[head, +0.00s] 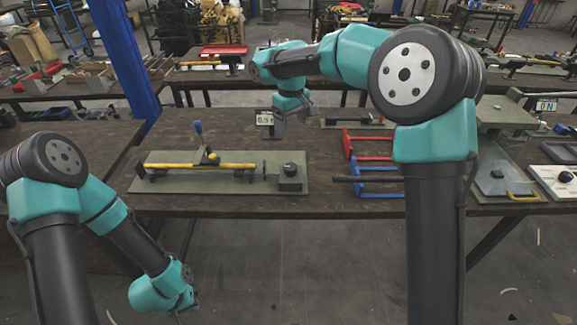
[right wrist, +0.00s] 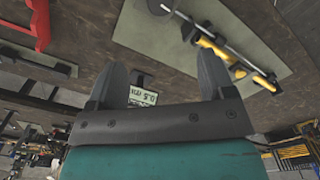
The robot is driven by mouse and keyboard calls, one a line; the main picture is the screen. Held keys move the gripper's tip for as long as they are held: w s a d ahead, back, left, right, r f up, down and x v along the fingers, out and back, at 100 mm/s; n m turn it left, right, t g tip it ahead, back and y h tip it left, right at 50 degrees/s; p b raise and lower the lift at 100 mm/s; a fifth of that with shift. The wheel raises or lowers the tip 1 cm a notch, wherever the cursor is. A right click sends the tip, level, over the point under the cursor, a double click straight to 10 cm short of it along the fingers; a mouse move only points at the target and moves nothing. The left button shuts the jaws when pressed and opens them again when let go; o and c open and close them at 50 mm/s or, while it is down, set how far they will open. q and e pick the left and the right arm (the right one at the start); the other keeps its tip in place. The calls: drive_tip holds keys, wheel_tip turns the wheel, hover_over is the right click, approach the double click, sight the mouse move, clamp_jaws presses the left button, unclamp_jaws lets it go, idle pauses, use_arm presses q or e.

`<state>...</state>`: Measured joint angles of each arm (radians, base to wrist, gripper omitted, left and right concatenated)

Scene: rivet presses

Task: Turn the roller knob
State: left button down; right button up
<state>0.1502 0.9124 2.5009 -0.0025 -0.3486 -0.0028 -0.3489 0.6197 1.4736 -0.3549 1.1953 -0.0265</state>
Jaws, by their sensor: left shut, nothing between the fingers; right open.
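A green base plate (head: 225,186) on the brown table carries a long yellow bar, a blue-tipped lever (head: 198,128) and a round black knob (head: 289,170) on a dark block at its right end. I cannot tell for certain which part is the roller knob. My right gripper (head: 291,116) is behind the plate, above the table and apart from the knob. Its fingers (right wrist: 158,85) are spread and empty in the right wrist view, where the plate (right wrist: 240,25) lies beyond them. Of my left arm, only links and wrist show at lower left; its fingers are out of view.
A small display (head: 265,118) reading about 0.5 stands beside my right gripper; it also shows in the right wrist view (right wrist: 143,97). Red (head: 365,143) and blue (head: 377,180) frames are right of the plate. A blue post (head: 126,60) rises at the left.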

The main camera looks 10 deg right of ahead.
sight(291, 166)
wheel_tip(291, 166, down, 18)
drive_tip(key=shift+r, duration=0.2)
idle(0.7)
drive_tip(key=shift+c, duration=0.3)
drive_tip(key=c, duration=0.9)
drive_tip(key=shift+o, duration=0.2)
drive_tip(key=shift+n, duration=0.4)
drive_tip(key=n, duration=0.9)
